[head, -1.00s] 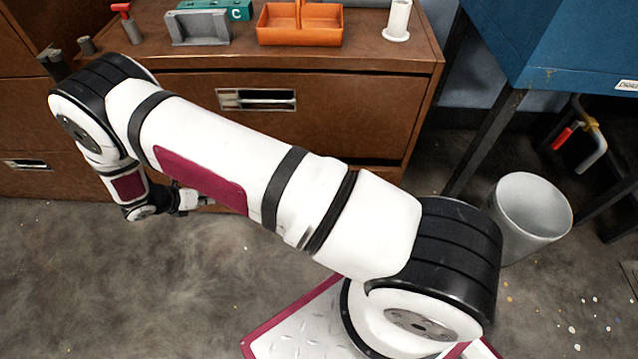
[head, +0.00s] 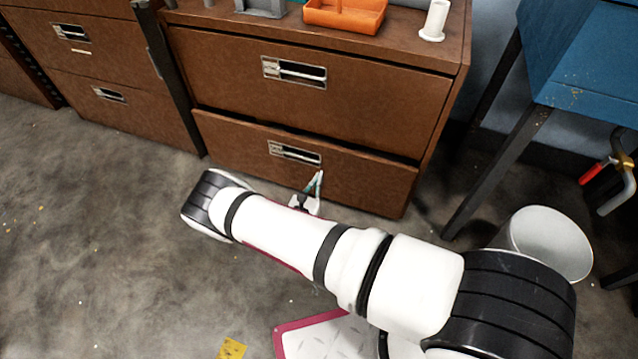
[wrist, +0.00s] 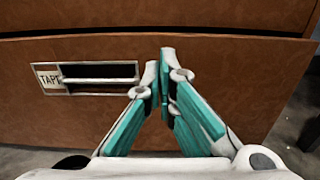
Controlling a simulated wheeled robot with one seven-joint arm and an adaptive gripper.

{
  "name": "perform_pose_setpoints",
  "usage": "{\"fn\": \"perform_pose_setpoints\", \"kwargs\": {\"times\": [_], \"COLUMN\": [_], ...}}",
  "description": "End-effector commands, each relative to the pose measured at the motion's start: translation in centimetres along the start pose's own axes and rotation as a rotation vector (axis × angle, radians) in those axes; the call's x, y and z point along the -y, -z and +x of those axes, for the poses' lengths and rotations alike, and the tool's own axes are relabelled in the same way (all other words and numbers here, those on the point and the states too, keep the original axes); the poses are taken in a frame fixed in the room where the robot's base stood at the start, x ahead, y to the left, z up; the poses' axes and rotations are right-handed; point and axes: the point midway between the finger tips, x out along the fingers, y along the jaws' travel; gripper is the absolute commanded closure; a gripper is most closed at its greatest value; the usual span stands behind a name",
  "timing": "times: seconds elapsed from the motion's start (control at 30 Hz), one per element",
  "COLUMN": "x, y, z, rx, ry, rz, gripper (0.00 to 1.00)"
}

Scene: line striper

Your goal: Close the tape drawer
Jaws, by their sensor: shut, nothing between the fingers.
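The tape drawer (head: 365,182) is the lower brown drawer of the cabinet, with a recessed metal handle (head: 294,152). In the wrist view the drawer front (wrist: 70,125) fills most of the picture, and its handle plate (wrist: 95,78) bears a label reading "TAP", partly cut off. A dark line runs along the drawer's top edge; I cannot tell how far the front stands out. My gripper (head: 318,176) is shut and empty, just right of and below the handle. Its teal-padded fingertips (wrist: 160,67) point at the drawer front; contact is unclear.
The upper drawer (head: 350,95) looks shut. An orange tray (head: 345,18) and a white spool (head: 435,20) stand on the cabinet top. A white bin (head: 548,243) and a blue bench (head: 585,60) are at the right. Open floor lies at the left.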

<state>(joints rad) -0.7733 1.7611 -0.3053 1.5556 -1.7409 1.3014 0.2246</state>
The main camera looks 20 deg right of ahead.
Motion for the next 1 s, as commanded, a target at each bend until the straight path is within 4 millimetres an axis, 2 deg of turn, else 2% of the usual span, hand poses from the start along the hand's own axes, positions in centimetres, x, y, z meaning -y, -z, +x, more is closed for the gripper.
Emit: {"fn": "perform_pose_setpoints", "kwargs": {"times": [0.03, 0.3, 0.5, 0.7, 1.0], "x": [0.1, 0.1, 0.1, 0.1, 0.1], "y": [0.2, 0.2, 0.2, 0.1, 0.0], "z": [1.1, 6.4, 9.2, 10.4, 10.5], "rx": [0.001, 0.0, -0.001, -0.002, -0.002], "ry": [0.004, 0.005, 0.004, 0.003, 0.002], "rz": [0.002, 0.001, 0.002, 0.0, 0.0], "gripper": [1.0, 1.0, 1.0, 1.0, 1.0]}}
